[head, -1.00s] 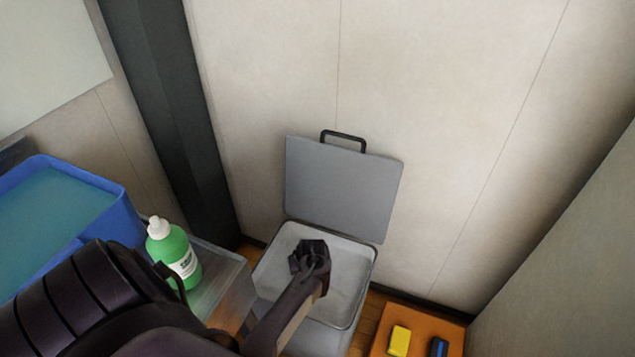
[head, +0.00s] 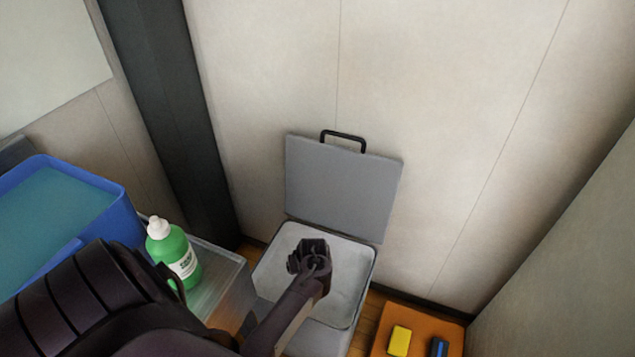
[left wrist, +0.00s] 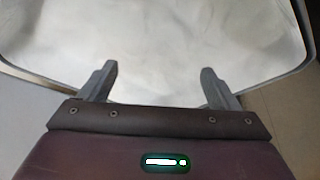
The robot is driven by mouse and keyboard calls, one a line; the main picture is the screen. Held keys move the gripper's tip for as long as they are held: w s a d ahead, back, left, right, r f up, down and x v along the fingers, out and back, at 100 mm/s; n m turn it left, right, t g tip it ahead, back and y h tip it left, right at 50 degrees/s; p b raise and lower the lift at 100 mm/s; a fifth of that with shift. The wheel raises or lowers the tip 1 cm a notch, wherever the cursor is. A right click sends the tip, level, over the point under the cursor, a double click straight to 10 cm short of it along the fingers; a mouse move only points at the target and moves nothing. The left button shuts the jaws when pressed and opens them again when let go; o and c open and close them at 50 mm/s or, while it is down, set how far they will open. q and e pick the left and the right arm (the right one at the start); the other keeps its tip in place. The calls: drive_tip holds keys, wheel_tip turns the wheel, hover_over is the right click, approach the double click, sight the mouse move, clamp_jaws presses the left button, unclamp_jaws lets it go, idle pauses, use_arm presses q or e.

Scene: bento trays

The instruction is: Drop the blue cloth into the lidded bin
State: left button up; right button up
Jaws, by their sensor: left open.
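The lidded bin (head: 345,312) is grey with a pale inside, and its lid (head: 342,188) with a black handle stands open against the wall. My left gripper (head: 311,250) is over the bin's opening in the head view. In the left wrist view the left gripper (left wrist: 158,82) has its two fingers wide apart with nothing between them, and the bin's pale inside (left wrist: 165,45) and rim lie beyond. I see no blue cloth in either view; the gripper and arm hide part of the bin's inside. My right gripper is not in view.
A blue tub (head: 125,212) stands at the left. A green bottle (head: 172,252) with a white cap stands beside it on a translucent surface. A yellow block (head: 399,341) and a dark blue item (head: 438,347) lie on an orange surface (head: 422,320) right of the bin.

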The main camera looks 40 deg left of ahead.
use_arm(q)
drive_tip(key=p+v, duration=0.1)
drive_tip(key=v, duration=0.5)
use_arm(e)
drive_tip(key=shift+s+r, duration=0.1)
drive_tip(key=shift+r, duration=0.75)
use_arm(q)
drive_tip(key=shift+d, duration=0.1)
